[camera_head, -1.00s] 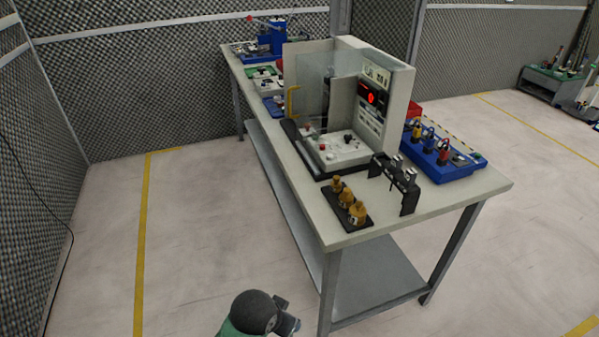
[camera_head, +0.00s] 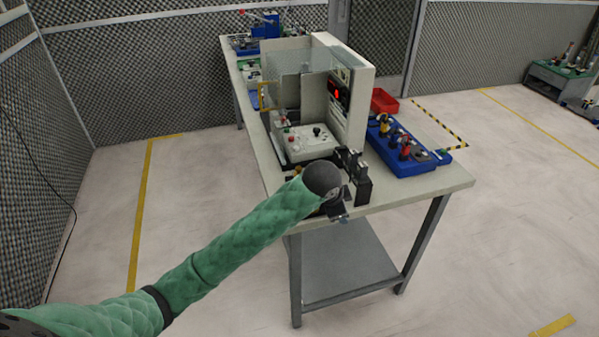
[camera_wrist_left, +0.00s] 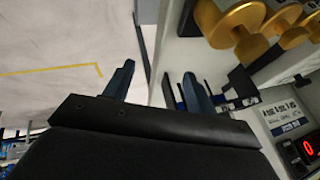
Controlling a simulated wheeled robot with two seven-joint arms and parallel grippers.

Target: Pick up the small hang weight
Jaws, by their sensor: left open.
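Brass knobbed weights (camera_wrist_left: 235,24) stand in a row at the top right of the left wrist view. The weight at the right edge (camera_wrist_left: 314,28) looks smallest and is cut off by the frame. In the head view my arm and hand hide most of the weights. A black rack (camera_head: 362,190) stands beside them on the table. My left gripper (camera_head: 340,208) is over the near end of the table, beside the weights. In the left wrist view its fingers (camera_wrist_left: 158,85) are apart, with nothing between them. My right gripper is out of view.
The table (camera_head: 425,180) carries a pale test machine (camera_head: 345,65) with a red display. A blue tray (camera_head: 398,160) of tools lies at right, with a red bin (camera_head: 383,101) behind. The near right table corner is clear.

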